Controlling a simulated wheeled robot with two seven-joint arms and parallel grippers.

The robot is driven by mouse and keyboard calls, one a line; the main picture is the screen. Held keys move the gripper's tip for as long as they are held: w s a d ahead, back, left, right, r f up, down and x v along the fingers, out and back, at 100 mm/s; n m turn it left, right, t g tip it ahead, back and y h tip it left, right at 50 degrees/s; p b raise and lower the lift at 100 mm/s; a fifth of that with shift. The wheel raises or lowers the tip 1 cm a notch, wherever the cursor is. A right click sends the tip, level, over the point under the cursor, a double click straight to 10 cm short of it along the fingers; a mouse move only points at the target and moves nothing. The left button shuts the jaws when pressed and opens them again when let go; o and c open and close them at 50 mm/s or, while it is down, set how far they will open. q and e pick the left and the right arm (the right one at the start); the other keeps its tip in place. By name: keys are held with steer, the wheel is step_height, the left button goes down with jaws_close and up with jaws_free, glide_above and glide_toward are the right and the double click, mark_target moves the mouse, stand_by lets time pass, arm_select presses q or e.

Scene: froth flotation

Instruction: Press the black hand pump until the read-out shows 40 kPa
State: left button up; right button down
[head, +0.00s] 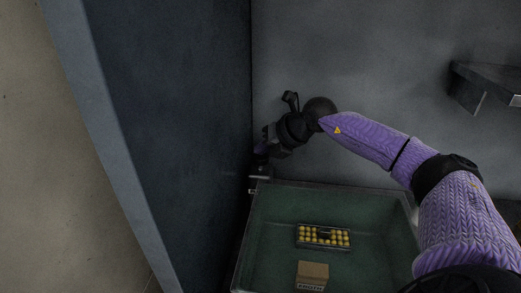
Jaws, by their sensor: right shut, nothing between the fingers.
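My right arm comes in from the right and reaches to the dark wall's corner. My right gripper (263,152) is at its end, small, dark and partly hidden by my own wrist. It is shut and empty. Just below it a small dark and grey fitting (260,177) sits at the back left corner of the tank. I cannot tell whether this fitting is the black hand pump, or whether the gripper touches it. No read-out can be made out. My left gripper is not in view.
A green-floored tank (330,187) with a pale rim stands below. In it lie a tray of yellow balls (323,228) and a brown box (312,270). A tall dark panel (170,110) closes the left side. A grey wall ledge (487,77) juts out at right.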

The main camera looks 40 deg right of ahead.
mark_target(263, 157)
steer(key=shift+f+b, duration=0.3)
steer(key=shift+f, duration=0.3)
stand_by(0.3)
steer(key=shift+r+p, duration=2)
steer(key=shift+r, duration=0.05)
step_height(263, 157, up, 5)
steer(key=p, duration=0.4)
steer(key=shift+p, duration=0.35)
